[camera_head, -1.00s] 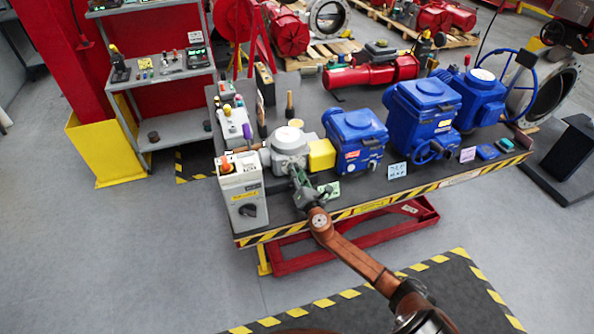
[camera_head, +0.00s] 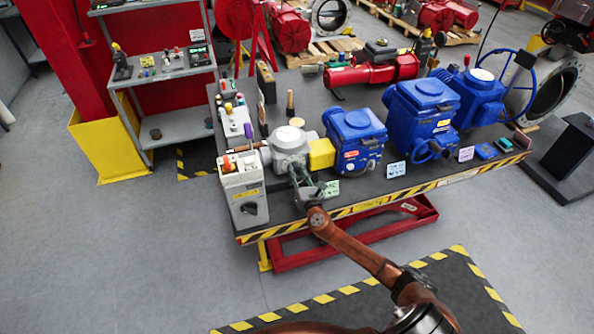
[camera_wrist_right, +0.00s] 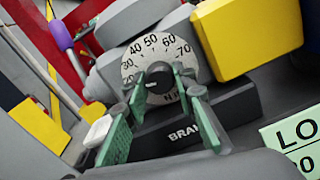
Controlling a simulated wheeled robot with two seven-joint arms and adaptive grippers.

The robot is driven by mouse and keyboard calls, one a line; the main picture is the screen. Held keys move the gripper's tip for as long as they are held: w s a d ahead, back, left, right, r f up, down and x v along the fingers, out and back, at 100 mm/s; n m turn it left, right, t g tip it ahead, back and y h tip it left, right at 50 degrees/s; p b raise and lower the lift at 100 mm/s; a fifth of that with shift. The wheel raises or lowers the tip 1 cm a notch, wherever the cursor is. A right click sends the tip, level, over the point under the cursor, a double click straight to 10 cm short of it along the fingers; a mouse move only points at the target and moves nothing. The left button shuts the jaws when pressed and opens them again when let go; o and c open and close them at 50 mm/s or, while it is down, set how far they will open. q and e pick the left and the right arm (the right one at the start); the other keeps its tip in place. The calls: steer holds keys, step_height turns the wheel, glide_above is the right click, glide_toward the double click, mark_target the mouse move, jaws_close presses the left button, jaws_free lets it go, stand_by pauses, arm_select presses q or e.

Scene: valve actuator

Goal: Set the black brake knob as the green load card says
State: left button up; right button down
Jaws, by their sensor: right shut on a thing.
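The black brake knob (camera_wrist_right: 158,78) sits at the middle of a pale round dial (camera_wrist_right: 130,64) marked with tens, 20 to 70 readable. A short white mark shows on the knob's left; its exact reading is unclear. My right gripper (camera_wrist_right: 161,92) is shut on the knob, one green finger on each side. In the head view my right gripper (camera_head: 298,174) is at the front of the grey actuator (camera_head: 290,145), hiding the knob. The green load card (camera_wrist_right: 293,143) is cut off in the wrist view, showing "LO" and part of a number; it also stands on the bench in the head view (camera_head: 331,189).
A black block lettered "BRA…" (camera_wrist_right: 195,118) lies below the dial. A yellow box (camera_head: 321,154) adjoins the actuator's right side, and a grey control box (camera_head: 245,190) stands left. Blue actuators (camera_head: 355,138) line the bench to the right. The striped bench edge (camera_head: 380,202) runs in front.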

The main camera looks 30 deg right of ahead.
steer(key=shift+a+f, duration=0.1)
steer(key=shift+f, duration=0.1)
steer(key=c, duration=1.6)
jaws_free()
steer(key=shift+r, duration=0.1)
steer(key=v, duration=1.2)
steer(key=shift+s, duration=0.1)
